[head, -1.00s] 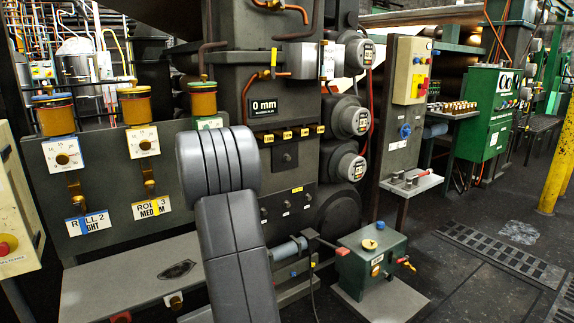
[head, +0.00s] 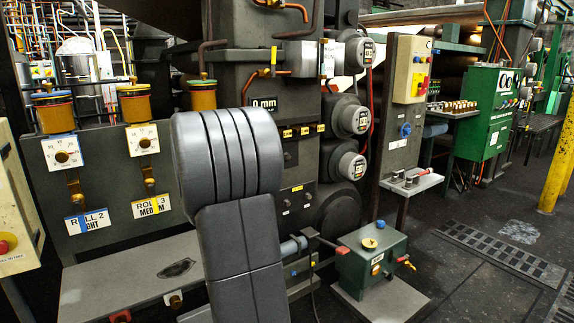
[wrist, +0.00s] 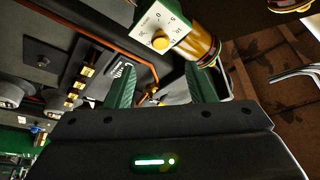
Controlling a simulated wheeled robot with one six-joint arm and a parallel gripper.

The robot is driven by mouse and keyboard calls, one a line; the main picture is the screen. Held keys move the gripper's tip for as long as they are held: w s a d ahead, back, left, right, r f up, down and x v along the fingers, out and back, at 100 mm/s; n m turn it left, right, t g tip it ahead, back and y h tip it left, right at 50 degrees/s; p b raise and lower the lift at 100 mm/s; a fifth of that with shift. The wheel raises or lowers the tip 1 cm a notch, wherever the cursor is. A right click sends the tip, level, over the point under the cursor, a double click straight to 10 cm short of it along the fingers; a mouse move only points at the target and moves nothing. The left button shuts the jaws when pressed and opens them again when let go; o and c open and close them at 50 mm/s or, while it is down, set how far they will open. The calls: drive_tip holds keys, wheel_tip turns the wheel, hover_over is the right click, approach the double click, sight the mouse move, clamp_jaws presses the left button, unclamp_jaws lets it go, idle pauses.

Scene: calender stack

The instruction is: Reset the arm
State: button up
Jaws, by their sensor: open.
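My arm rises at the centre of the head view, in front of the machine, and hides part of its panel. My gripper is not seen in the head view. In the wrist view my gripper (wrist: 155,88) shows two green fingers standing well apart, with nothing between them. Beyond the fingers, a white dial plate (wrist: 160,28) with a yellow knob and an amber oiler cup (wrist: 203,45) appear tilted. I cannot tell how far they are from the fingertips.
The panel carries amber cups (head: 135,103), dials and labelled levers. A green box (head: 371,258) stands on a low plate at right. A small shelf (head: 411,182) juts out beside a grey post with a yellow control box (head: 411,70). Dark floor (head: 480,290) is open at right.

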drive_tip(key=w+a+r+n+g+y+p, duration=0.1)
drive_tip(key=w+n+g+y+p, duration=0.2)
drive_tip(key=n, duration=1)
drive_tip(key=w+a+r+n+g+y+p, duration=0.1)
drive_tip(key=w+n+g+y+p, duration=0.3)
drive_tip(key=n, duration=0.8)
drive_tip(key=w+r+y+p, duration=0.1)
drive_tip(key=w+y+p, duration=0.1)
drive_tip(key=w+p, duration=0.1)
drive_tip(key=shift+w+a+n+y+p, duration=0.3)
drive_tip(key=shift+w+n+y, duration=0.1)
drive_tip(key=shift+w, duration=0.1)
drive_tip(key=shift+d+r, duration=0.1)
